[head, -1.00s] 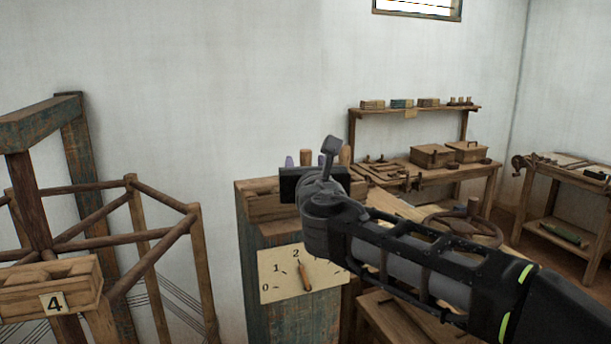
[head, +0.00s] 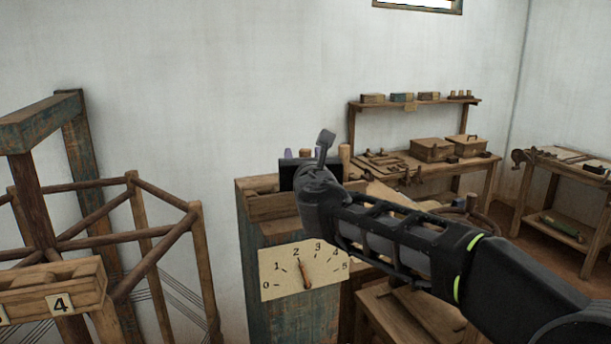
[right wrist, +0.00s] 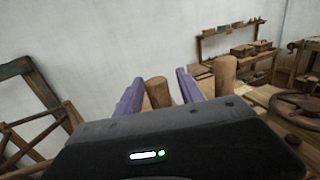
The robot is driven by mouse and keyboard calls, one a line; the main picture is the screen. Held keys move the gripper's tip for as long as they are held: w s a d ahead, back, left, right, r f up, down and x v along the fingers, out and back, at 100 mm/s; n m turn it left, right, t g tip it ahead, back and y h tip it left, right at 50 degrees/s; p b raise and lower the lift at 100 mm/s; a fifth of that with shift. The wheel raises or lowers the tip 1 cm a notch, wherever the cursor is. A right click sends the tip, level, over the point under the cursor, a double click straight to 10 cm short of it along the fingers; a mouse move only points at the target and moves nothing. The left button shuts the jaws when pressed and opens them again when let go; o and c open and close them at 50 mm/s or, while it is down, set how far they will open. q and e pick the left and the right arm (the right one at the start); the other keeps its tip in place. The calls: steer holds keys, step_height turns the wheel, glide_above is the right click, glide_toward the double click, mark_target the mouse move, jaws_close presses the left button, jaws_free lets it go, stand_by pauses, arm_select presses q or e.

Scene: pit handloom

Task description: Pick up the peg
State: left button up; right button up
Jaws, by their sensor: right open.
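A wooden peg (right wrist: 158,92) stands upright between the two purple fingers of my right gripper (right wrist: 160,88) in the right wrist view. In the head view only the top of this peg (head: 305,153) shows above the gripper's dark housing. My right gripper (head: 304,155) is open, with a finger on each side of the peg. Whether a finger touches it, I cannot tell. The peg's lower part is hidden by the housing. A second peg (right wrist: 225,75) stands to the right, outside the fingers; it also shows in the head view (head: 345,153). My left gripper is not in view.
The pegs stand at a wooden box (head: 265,207) on a post with a numbered dial plate (head: 285,284). A wooden frame (head: 140,235) stands at the left. A workbench (head: 450,172) and a handwheel (right wrist: 300,108) are at the right.

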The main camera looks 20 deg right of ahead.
steer(key=shift+c, duration=0.5)
jaws_close()
